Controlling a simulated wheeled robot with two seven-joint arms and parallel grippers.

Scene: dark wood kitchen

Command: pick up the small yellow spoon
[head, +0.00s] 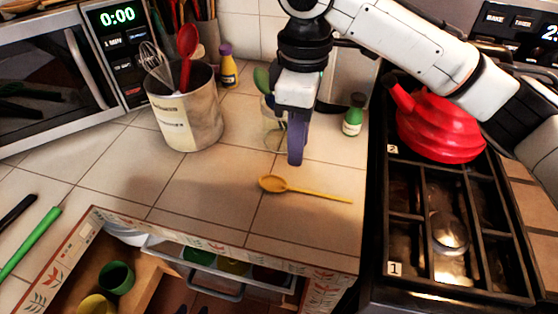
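The small yellow spoon (305,191) lies flat on the tiled counter (180,190) near its front edge, with its bowl to the left and its handle pointing right. My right gripper (296,158) comes in from the upper right and points down, its purple fingers above and just behind the spoon, apart from it. The fingers overlap from this angle, so the gap between them is hidden. The spoon is in full view. My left gripper is not in view.
A utensil crock (187,118) and microwave (60,70) stand behind left. A green-capped bottle (353,118) stands right of the gripper. A red kettle (440,125) sits on the stove (378,240). An open drawer (150,290) with cups is below the counter. The counter around the spoon is clear.

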